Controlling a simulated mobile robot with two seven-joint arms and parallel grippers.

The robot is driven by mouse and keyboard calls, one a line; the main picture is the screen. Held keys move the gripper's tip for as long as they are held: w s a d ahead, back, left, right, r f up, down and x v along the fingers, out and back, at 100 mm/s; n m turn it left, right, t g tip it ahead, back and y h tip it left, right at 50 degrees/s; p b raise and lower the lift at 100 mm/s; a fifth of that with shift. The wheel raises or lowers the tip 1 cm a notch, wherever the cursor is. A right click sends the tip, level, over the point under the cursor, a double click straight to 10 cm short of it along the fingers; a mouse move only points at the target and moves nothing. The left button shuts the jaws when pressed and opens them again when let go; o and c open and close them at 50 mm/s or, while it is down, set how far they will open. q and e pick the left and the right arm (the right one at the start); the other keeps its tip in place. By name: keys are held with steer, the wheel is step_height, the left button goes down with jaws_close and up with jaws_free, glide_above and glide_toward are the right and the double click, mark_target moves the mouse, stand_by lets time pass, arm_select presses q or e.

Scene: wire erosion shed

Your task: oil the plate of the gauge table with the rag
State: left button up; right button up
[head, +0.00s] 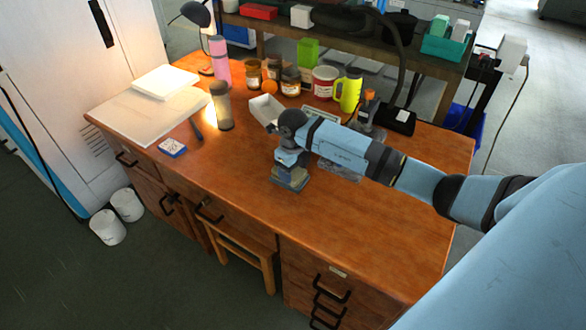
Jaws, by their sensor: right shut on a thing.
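My right arm reaches in from the right over the brown wooden desk (350,215). My right gripper (290,168) points down near the middle of the desk and is shut on a small blue-grey cloth-like thing, which I take to be the rag (289,182). The rag is low, at or just above the desk top; contact is hard to tell. A greyish, glossy flat thing (342,170) shows just right of the gripper, partly hidden by my arm; I cannot tell whether it is the gauge table's plate. My left gripper is not in view.
Jars (291,80), a yellow-green jug (347,90) and a white tray (266,110) stand behind. The desk's front right is clear.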

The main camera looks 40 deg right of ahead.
stand_by(0.4)
steer(key=shift+r+p, duration=0.4)
steer(key=shift+r, duration=0.1)
steer(key=shift+r+p, duration=1.9)
steer(key=shift+r, duration=1.1)
